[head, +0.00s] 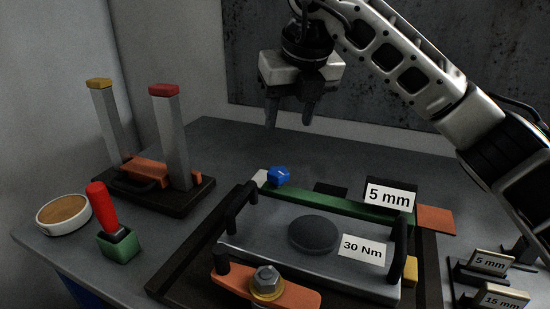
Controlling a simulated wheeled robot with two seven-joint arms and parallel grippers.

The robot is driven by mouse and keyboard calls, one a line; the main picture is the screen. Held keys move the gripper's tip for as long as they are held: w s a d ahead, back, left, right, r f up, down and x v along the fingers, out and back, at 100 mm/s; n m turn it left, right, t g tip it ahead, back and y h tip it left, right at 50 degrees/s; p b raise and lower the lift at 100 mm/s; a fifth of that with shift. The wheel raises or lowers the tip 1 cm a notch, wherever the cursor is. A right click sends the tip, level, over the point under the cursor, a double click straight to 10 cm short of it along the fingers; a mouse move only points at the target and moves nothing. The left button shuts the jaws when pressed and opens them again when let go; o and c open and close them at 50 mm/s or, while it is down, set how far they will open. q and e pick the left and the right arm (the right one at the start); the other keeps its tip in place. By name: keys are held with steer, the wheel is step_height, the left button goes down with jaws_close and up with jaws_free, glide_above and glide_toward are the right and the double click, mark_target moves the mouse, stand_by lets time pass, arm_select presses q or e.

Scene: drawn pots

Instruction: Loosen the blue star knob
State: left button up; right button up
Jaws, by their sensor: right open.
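The blue star knob (279,176) is small and sits at the back left of the fixture, by the left end of a green bar (345,203). My right gripper (289,122) hangs above and behind the knob in the picture, fingers pointing down. Its fingers are apart with nothing between them, and a clear gap separates them from the knob. My left gripper is not in view.
The fixture has a grey plate with black handles (238,206) and an orange clamp with a bolt (266,281). Two upright posts (172,138), a red-handled tool (103,209) and a round dish (64,215) stand left. Labelled blocks (490,262) lie right.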

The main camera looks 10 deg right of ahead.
mark_target(278, 172)
steer(key=p+x, duration=0.1)
steer(key=x, duration=1.3)
steer(key=shift+s+f+p, duration=0.15)
steer(key=shift+s+p, duration=0.05)
steer(key=shift+p, duration=0.1)
steer(key=c, duration=0.7)
